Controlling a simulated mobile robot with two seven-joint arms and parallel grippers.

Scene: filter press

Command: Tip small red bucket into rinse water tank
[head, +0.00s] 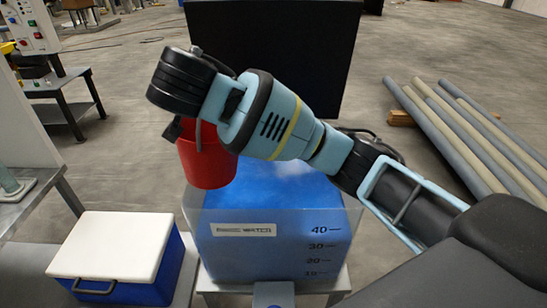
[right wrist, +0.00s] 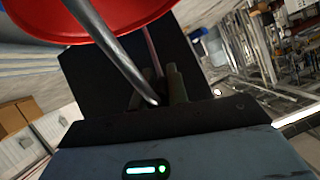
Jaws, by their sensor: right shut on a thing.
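The small red bucket (head: 208,165) hangs nearly upright from my right gripper (head: 174,130), and its rim is partly hidden by my arm. In the right wrist view the fingers (right wrist: 163,88) are shut on its grey handle (right wrist: 122,58), with the red bucket (right wrist: 75,18) at the upper left. The rinse water tank (head: 243,230) is a clear box of blue water with a label and level marks, on a stand. In the head view the bucket overlaps the tank's back left corner; how far above it is, I cannot tell. My left gripper is out of view.
A blue cooler with a white lid (head: 118,250) stands left of the tank. A black panel (head: 290,50) rises behind it. Grey pipes (head: 455,125) lie on wood at the right. A metal table (head: 25,205) is at the left edge.

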